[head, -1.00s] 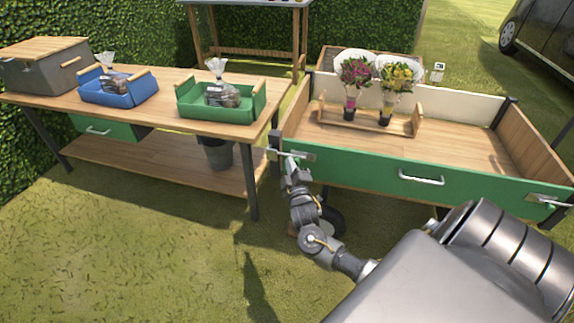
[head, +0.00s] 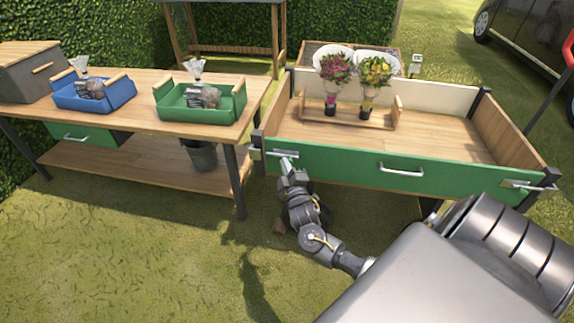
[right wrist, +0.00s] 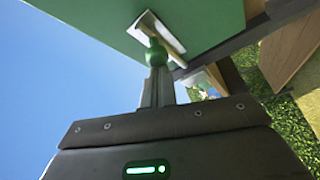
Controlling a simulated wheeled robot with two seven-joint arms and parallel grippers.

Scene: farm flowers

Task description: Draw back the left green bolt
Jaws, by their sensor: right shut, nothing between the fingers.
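The left bolt (head: 273,153) is a pale metal piece at the left end of the cart's green drop board (head: 340,167), beside the dark corner post. In the right wrist view its light plate (right wrist: 168,36) shows on the green board, with a rounded green knob (right wrist: 156,53) just beyond my fingertips. My right gripper (head: 287,164) is at the bolt from the front; it also shows in the right wrist view (right wrist: 157,72). Its fingers are shut with nothing between them, touching or very near the knob; I cannot tell which. My left gripper is out of view.
A second bolt (head: 524,186) is at the board's right end and a handle (head: 401,170) is mid-board. Two bouquets stand in a wooden rack on the cart. A wooden table (head: 140,104) with blue and green trays stands close left. Grass in front is open.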

